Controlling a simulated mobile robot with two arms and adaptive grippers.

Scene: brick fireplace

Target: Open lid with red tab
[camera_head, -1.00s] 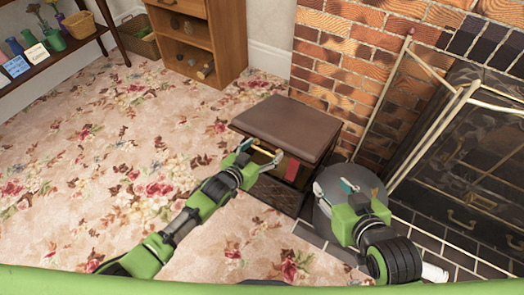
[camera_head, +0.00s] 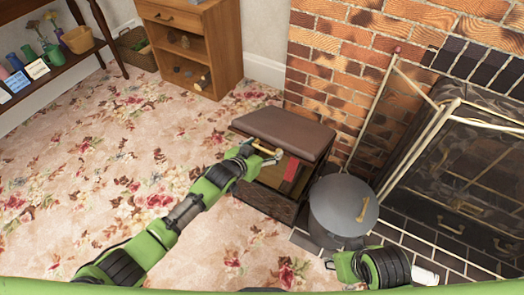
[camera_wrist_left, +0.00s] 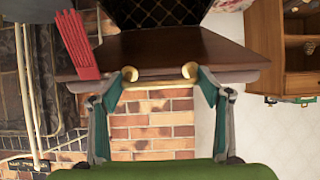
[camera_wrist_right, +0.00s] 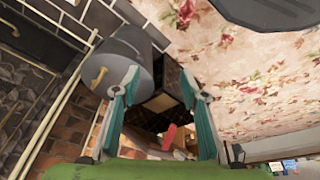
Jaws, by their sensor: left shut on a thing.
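A dark box with a brown lid (camera_head: 285,128) stands in front of the brick wall. The red tab (camera_head: 291,168) hangs at the box front below the lid edge; it also shows in the left wrist view (camera_wrist_left: 78,45) and the right wrist view (camera_wrist_right: 169,136). My left gripper (camera_head: 268,155) is at the lid's front edge, left of the tab, shut on what looks like a brass handle (camera_wrist_left: 158,84). My right gripper (camera_wrist_right: 158,92) is open and empty, low at the front, near the grey bucket.
A grey lidded bucket (camera_head: 330,207) with a brass handle stands right of the box. A brass-framed fire screen (camera_head: 425,130) and dark tiled hearth are to the right. A wooden cabinet (camera_head: 215,40) stands behind. The flowered carpet on the left is clear.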

